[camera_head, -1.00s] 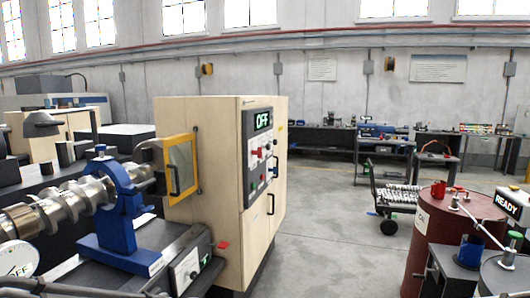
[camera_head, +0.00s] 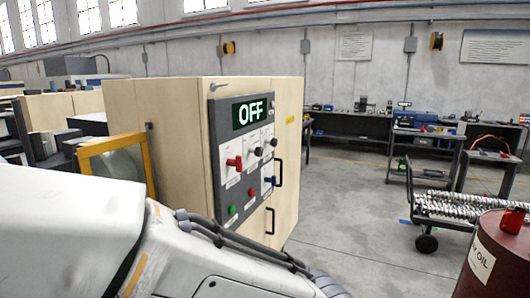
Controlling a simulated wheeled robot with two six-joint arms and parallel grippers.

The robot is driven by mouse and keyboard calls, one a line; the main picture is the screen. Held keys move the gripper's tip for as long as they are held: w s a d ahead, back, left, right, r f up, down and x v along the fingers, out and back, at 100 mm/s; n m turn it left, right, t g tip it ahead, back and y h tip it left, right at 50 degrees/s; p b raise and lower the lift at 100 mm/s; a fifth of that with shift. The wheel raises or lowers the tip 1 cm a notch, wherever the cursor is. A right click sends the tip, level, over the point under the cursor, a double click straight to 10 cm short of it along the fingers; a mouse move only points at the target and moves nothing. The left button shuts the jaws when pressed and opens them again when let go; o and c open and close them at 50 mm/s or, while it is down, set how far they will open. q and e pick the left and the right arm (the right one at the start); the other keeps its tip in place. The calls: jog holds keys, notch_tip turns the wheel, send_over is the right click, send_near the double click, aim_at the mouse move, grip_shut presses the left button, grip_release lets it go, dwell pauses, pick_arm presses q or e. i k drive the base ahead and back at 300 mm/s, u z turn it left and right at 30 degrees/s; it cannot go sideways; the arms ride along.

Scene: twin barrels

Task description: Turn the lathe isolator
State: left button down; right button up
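The lathe's control cabinet (camera_head: 165,110) stands in the middle left, a tan box with a dark control panel (camera_head: 219,130) on its right-hand face. The panel's display (camera_head: 249,113) reads OFF in green. A red rotary handle (camera_head: 235,163) sits below the display on a white plate. Dark knobs (camera_head: 259,151) are to its right, with a green button (camera_head: 232,210), a red button (camera_head: 251,192) and a blue handle (camera_head: 270,181) lower down. Labels are too small to read. My white arm crosses the lower left in front of the cabinet. Neither gripper shows.
A yellow-framed window guard (camera_head: 150,168) is at the cabinet's left side. A red-brown oil barrel (camera_head: 494,262) stands at the lower right with a red can (camera_head: 513,219) on it. A cart of metal parts (camera_head: 455,207) is behind it.

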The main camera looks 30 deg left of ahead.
aim_at(237, 163)
jog(key=u, duration=0.3)
jog(key=i, duration=1.3)
jog(key=u, duration=0.4)
